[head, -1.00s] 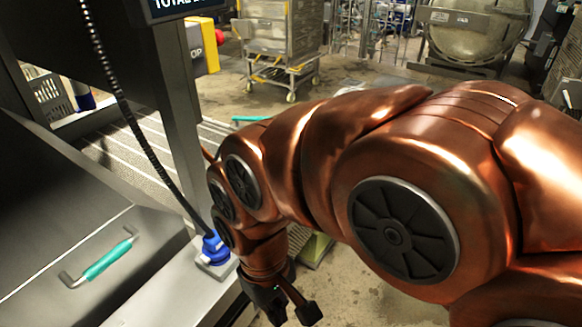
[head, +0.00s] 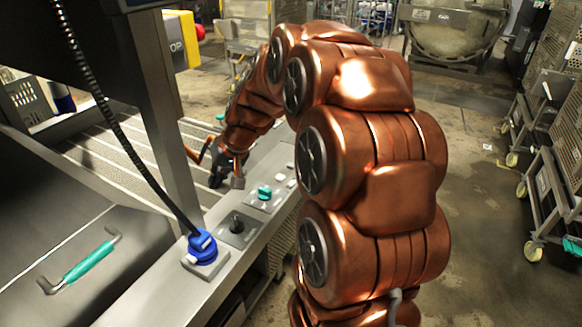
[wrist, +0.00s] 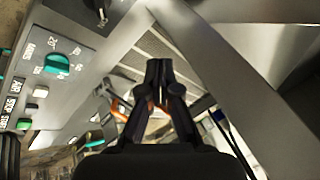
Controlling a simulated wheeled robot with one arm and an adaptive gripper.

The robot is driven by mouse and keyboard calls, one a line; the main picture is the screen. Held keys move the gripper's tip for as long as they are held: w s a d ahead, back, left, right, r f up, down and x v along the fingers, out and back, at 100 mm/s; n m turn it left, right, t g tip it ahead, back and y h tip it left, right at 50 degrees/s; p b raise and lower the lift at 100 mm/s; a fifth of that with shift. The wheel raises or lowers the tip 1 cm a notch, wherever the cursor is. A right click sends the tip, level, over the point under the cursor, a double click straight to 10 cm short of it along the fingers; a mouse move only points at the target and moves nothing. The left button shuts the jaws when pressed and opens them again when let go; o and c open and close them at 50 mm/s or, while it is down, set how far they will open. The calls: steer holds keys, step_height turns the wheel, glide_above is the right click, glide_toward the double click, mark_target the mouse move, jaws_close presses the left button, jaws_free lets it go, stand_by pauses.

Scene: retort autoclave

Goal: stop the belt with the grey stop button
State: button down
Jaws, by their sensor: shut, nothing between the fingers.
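The control panel strip (head: 215,262) runs along the ledge; in the wrist view it fills the left side (wrist: 75,25). Several small pale buttons (head: 280,180) sit beyond a teal knob (head: 264,192). My gripper (head: 226,180) is shut and empty, to the left of the buttons over the belt-side edge of the ledge. In the wrist view its fingertips (wrist: 162,68) are together, pointing away from the panel buttons.
A blue connector (head: 202,243) with a black cable and a black selector (head: 236,226) sit nearer on the ledge. A metal post (head: 160,110) stands close left of my gripper. The slatted belt (head: 105,150) lies beyond. Wheeled racks (head: 550,185) stand right; open floor lies between.

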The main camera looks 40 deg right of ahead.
steer(key=w+d+f+m+t+h, duration=0.1)
steer(key=w+d, duration=0.2)
steer(key=d, duration=0.4)
steer(key=w+d+f+m+t, duration=0.1)
steer(key=w+d+m, duration=0.15)
steer(key=d, duration=0.45)
steer(key=m+t+h+b, duration=0.1)
steer(key=m+t+h, duration=0.1)
steer(key=m+h, duration=0.1)
glide_above(292, 165)
steer(key=shift+s+d+f+n, duration=0.1)
steer(key=shift+f+n, duration=0.15)
steer(key=shift+f, duration=0.7)
step_height(292, 165, down, 7)
steer(key=b, duration=0.4)
steer(key=shift+f+b, duration=0.85)
steer(key=shift+f, duration=0.05)
steer(key=shift+f+b, duration=0.45)
